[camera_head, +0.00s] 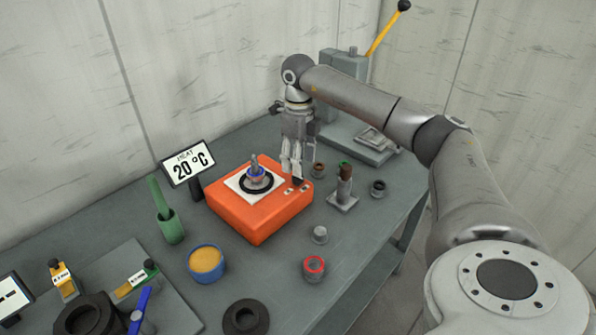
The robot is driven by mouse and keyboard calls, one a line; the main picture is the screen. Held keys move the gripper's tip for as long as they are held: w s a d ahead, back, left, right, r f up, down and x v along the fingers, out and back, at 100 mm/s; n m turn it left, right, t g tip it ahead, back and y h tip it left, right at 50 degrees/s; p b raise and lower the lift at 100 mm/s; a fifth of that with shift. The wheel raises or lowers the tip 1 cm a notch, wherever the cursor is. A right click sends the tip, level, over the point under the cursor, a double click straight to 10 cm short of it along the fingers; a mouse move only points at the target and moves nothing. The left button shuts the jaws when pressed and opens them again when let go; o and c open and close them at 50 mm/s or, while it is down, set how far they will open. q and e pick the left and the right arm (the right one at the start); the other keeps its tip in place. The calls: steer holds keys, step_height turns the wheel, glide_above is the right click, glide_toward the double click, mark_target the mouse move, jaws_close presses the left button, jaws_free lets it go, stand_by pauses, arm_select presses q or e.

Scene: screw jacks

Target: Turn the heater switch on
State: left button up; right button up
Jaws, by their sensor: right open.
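The heater is an orange box (243,220) on the grey workbench, with a white plate and a dark ring on top. A small metal part with a blue collar (257,175) stands inside the ring. Small switches (304,188) sit on the heater's top at its right end; their on or off position is too small to tell. My right gripper (291,174) is open and empty, pointing down just above or at the switches; I cannot tell whether it touches. It partly hides that end. A display (188,163) behind the heater reads "HEAT 20 °C". My left gripper is not in view.
A grey press (350,140) with a yellow lever stands behind my right arm. A small post stand (343,194) and small cups are right of the heater.

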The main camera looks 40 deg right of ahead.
mark_target(298, 180)
step_height(298, 180, down, 5)
steer(key=shift+w+p, duration=0.1)
steer(key=shift+p, duration=0.25)
steer(key=c, duration=1)
